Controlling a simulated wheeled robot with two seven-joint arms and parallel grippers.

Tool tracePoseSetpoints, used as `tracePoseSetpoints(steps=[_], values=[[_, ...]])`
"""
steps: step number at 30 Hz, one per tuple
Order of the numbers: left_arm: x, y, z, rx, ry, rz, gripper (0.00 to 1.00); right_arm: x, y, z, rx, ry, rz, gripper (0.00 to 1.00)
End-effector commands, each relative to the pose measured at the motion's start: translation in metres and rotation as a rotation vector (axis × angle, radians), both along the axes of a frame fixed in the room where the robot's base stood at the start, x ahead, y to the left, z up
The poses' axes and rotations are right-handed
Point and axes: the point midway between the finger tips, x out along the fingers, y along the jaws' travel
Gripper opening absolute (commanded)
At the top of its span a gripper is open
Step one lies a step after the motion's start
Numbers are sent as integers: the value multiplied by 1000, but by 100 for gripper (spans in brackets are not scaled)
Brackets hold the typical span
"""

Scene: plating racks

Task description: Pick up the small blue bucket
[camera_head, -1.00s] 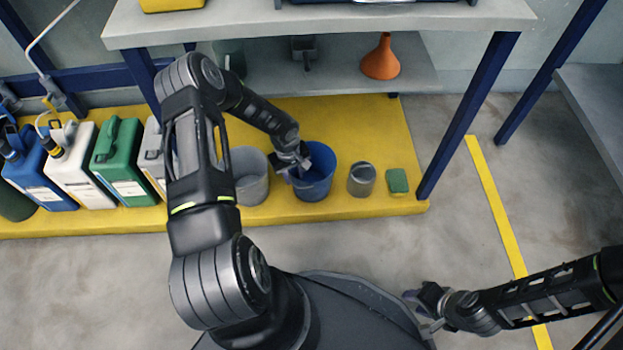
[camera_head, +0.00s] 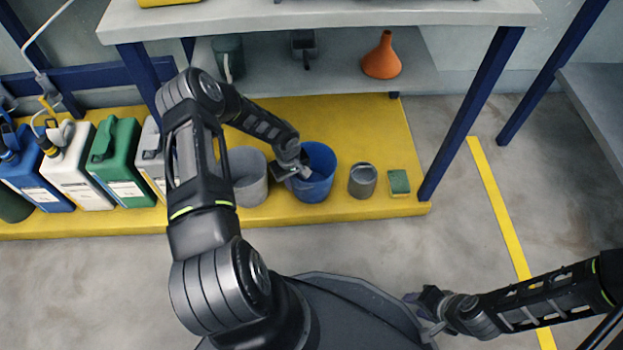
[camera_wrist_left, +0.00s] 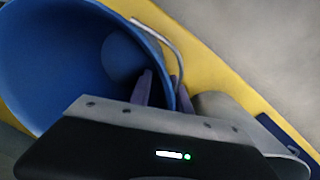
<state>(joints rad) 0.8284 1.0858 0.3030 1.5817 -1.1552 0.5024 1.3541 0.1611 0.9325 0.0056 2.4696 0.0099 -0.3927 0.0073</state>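The small blue bucket (camera_head: 322,180) stands upright on the yellow platform, between a grey bucket and a small grey can. My right gripper (camera_head: 420,310) is open and empty, low on the right over the floor.
A grey bucket (camera_head: 248,178) stands left of the blue one, close to my left wrist. The grey can (camera_head: 362,181) and a green sponge (camera_head: 399,182) are to the right. A shelf with an orange funnel (camera_head: 382,57) is above and behind. Canisters (camera_head: 118,160) line the left.

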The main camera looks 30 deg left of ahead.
Motion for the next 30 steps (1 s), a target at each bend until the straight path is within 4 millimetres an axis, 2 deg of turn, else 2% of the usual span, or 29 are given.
tracePoseSetpoints(steps=[1, 8, 30], values=[[0, 0, 0, 0, 0, 0, 18, 0, 0, 0, 0, 0, 0, 36], [0, 0, 0, 0, 0, 0, 0, 0, 0, 0, 0, 0, 0, 36], [0, 0, 0, 1, 1, 0, 0, 0, 0, 0, 0, 0, 0, 36]])
